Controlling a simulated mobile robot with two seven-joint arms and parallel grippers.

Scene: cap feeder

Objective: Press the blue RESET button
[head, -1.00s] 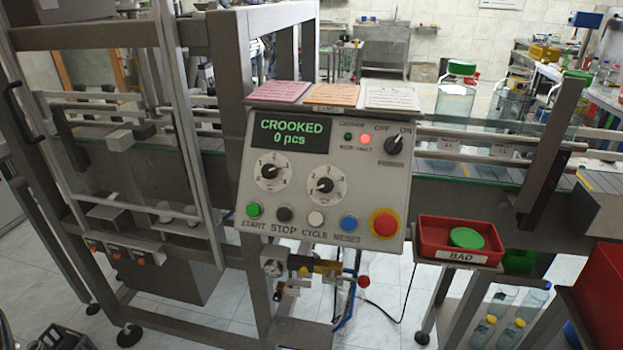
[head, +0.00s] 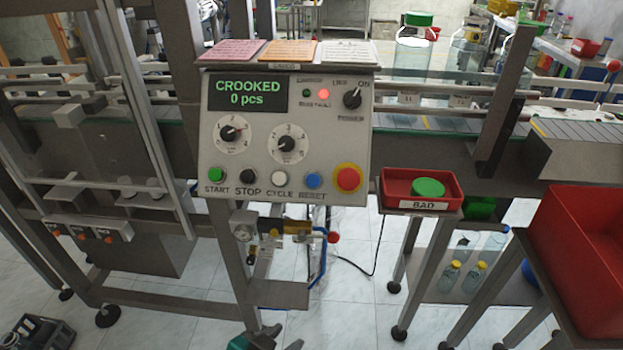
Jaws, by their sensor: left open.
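The blue RESET button (head: 313,180) is in the lower row of the grey control panel (head: 240,185), between the white CYCLE button (head: 279,177) and the big red mushroom button (head: 348,179). Nothing covers it. The green display (head: 247,93) reads CROOKED, 0 pcs, and a red lamp (head: 323,94) is lit beside the knob switch. My left gripper (head: 280,341) shows only in part at the bottom edge, open, well below the panel and touching nothing I can see. My right gripper is not in view.
A red BAD tray (head: 451,203) with a green cap (head: 428,187) stands right of the panel. A large red bin (head: 585,240) stands at right. The space before the panel is clear.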

